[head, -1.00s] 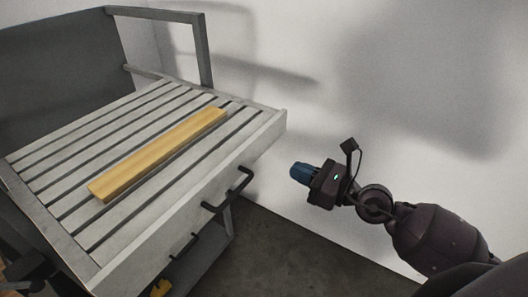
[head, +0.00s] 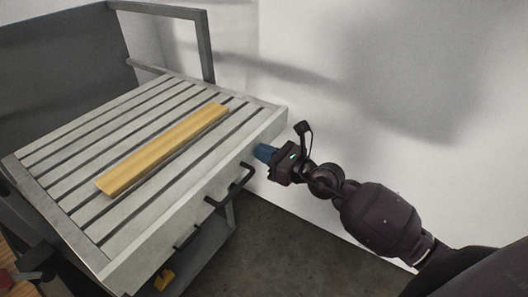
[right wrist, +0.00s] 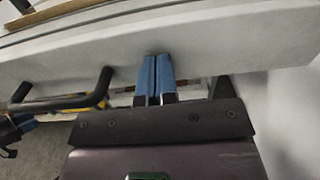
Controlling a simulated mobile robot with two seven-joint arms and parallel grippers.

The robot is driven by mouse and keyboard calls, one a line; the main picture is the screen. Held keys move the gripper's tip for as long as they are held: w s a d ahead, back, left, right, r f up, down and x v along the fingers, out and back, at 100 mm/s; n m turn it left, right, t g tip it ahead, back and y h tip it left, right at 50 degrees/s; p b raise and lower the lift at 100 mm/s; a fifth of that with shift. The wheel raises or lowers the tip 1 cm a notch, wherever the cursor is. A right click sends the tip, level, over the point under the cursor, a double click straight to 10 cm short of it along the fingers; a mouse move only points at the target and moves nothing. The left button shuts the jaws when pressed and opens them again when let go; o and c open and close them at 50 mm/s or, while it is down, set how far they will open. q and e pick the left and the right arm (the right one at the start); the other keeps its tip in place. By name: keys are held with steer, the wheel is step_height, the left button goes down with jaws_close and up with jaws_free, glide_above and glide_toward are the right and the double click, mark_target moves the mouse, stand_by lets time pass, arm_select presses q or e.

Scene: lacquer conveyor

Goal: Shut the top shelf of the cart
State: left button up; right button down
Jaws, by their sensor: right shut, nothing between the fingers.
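The top shelf (head: 118,262) of the grey cart is a slatted tray with a plain front panel and a dark bar handle (head: 231,187). It sticks out toward me from the cart's frame. A yellow wooden plank (head: 163,151) lies on its slats. My right gripper (head: 262,152) is shut and empty, with blue fingertips at the right part of the front panel, beside the handle. In the right wrist view its fingertips (right wrist: 155,72) overlap the panel's lower part; I cannot tell if they touch. A dark part at the lower left may be my left gripper (head: 34,262), mostly cut off.
A second dark handle (head: 187,238) and a yellow object (head: 164,280) show below the top shelf. The cart's upright end frame (head: 207,45) stands at the back, near the white wall (head: 400,60). Bare floor (head: 290,240) lies right of the cart.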

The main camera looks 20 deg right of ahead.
arm_select(q)
steer(key=shift+s, duration=0.15)
arm_select(e)
steer(key=x, duration=1.5)
steer(key=shift+w+a+p, duration=0.2)
steer(key=shift+w+p, duration=0.05)
steer(key=shift+p, duration=0.15)
steer(key=b+x, duration=0.4)
steer(key=x, duration=0.9)
steer(key=shift+w+r, duration=0.1)
steer(key=shift+w, duration=0.05)
arm_select(q)
steer(key=f, duration=0.2)
steer(key=s+f, duration=0.1)
steer(key=shift+f, duration=0.4)
arm_select(e)
steer(key=shift+r, duration=0.2)
arm_select(q)
steer(key=shift+w, duration=0.1)
